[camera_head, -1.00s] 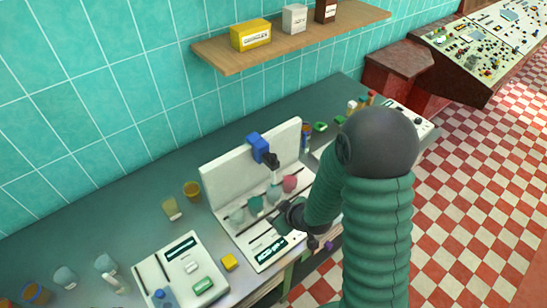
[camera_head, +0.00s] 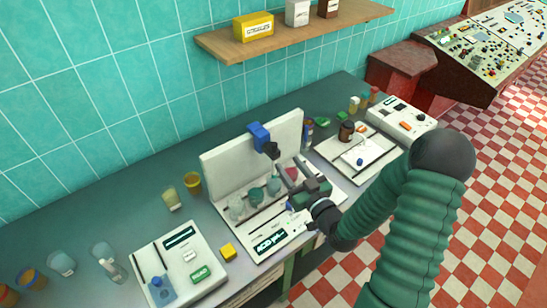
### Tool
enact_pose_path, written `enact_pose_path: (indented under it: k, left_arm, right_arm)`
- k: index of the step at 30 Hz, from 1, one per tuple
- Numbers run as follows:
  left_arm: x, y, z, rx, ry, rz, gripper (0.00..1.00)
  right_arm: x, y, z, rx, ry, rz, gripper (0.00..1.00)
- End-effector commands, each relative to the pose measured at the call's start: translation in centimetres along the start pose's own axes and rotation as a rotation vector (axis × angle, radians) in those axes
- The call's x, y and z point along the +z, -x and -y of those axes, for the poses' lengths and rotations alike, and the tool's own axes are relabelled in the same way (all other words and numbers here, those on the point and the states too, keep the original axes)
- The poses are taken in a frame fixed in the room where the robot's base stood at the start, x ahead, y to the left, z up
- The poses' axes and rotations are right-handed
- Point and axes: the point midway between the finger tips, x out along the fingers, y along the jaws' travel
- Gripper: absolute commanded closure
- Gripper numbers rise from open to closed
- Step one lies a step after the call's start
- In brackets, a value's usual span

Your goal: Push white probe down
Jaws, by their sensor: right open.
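My right gripper (camera_head: 294,186) reaches in from the right over the middle device. It is dark, small in view and open, with nothing seen between its fingers. The middle device (camera_head: 222,166) has a white upright panel and a white base with a lit green display (camera_head: 270,242). A blue block (camera_head: 259,136) with a dark piece below it is mounted on the panel. Several round flasks, grey-green, teal (camera_head: 273,185) and reddish (camera_head: 291,172), stand in a row on the base, left of and behind the gripper. I cannot clearly pick out a white probe. My left gripper is not in view.
Jars and cups stand along the dark counter. Another white device (camera_head: 345,160) stands at right. A wooden shelf (camera_head: 290,41) with boxes hangs above.

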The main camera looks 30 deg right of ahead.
Motion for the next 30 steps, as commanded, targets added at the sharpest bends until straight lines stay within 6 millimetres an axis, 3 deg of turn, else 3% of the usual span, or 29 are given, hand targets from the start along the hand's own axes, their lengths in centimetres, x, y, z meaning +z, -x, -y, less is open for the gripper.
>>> enact_pose_path:
  k: [1, 6, 8, 12, 18, 27, 30]
  left_arm:
    - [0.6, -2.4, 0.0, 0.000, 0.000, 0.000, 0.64]
    - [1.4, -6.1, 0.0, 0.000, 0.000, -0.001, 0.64]
    - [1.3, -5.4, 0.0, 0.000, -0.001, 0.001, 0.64]
    - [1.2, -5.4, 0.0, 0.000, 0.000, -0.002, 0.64]
    - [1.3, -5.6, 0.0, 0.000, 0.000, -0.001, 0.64]
    - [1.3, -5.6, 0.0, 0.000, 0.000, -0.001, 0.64]
    - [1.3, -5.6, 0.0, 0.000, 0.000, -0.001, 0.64]
  right_arm:
    - [1.1, -0.3, -0.1, 0.001, 0.007, -0.005, 0.57]
    - [1.3, -1.3, 0.3, 0.000, 0.008, 0.002, 0.57]
    - [0.3, -2.7, 0.4, -0.001, 0.001, 0.004, 0.57]
    - [0.3, -6.2, 0.4, 0.000, -0.001, 0.004, 0.57]
    - [0.3, -9.2, 0.4, 0.000, 0.000, 0.006, 0.57]
    - [0.2, -9.7, 0.3, 0.001, 0.001, 0.006, 0.57]
    - [0.2, -9.7, 0.3, 0.001, 0.001, 0.006, 0.67]
